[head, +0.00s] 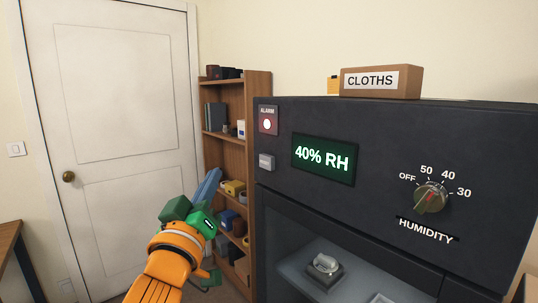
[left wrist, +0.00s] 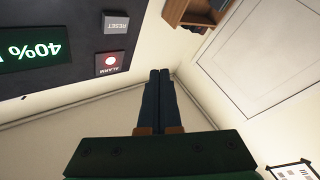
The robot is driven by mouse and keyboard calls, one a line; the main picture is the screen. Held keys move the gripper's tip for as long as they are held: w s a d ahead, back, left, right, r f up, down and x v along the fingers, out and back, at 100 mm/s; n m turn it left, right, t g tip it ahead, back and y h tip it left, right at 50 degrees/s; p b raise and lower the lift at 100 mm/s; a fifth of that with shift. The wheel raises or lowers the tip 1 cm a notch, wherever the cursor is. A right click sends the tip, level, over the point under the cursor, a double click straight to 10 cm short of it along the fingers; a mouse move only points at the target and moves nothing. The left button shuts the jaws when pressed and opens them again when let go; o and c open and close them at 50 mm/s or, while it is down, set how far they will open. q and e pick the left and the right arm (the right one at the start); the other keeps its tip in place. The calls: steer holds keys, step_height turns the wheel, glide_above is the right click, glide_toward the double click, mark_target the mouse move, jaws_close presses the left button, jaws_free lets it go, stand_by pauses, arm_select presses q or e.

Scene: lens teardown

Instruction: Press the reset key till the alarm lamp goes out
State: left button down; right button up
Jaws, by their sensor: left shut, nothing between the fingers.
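The alarm lamp (head: 267,125) shows a bright pale centre on a red plate at the upper left of the dark cabinet front, and looks lit. It also shows in the left wrist view (left wrist: 110,62). The grey reset key (head: 265,161) sits just below the lamp; in the left wrist view the key (left wrist: 116,23) appears upside down, above the lamp. My left gripper (head: 215,172) is shut and empty, left of the key and apart from it. Its closed fingertips (left wrist: 160,73) show in the left wrist view. My right gripper is not in view.
The cabinet front also carries a display (head: 324,159) reading 40% RH and a humidity knob (head: 430,197). A box labelled CLOTHS (head: 381,91) stands on top. A wooden bookshelf (head: 259,90) stands behind my left gripper, beside a white door (head: 115,110).

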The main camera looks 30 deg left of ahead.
arm_select(q)
steer(key=p, duration=0.1)
glide_toward(260, 159)
steer(key=shift+s+a+x, duration=0.1)
steer(key=shift+a+x, duration=0.05)
steer(key=shift+x, duration=0.7)
steer(key=shift+s+a+x, duration=0.1)
steer(key=shift+a+x, duration=0.05)
steer(key=shift+x, duration=0.7)
steer(key=shift+a+x, duration=0.15)
steer(key=shift+x, duration=0.7)
steer(key=shift+w+r, duration=0.1)
steer(key=shift+w+d, duration=0.15)
steer(key=shift+w, duration=0.1)
steer(key=shift+w+d, duration=0.2)
steer(key=shift+w, duration=0.2)
stand_by(0.8)
steer(key=shift+s+a, duration=0.35)
steer(key=shift+s, duration=0.4)
steer(key=shift+s, duration=0.1)
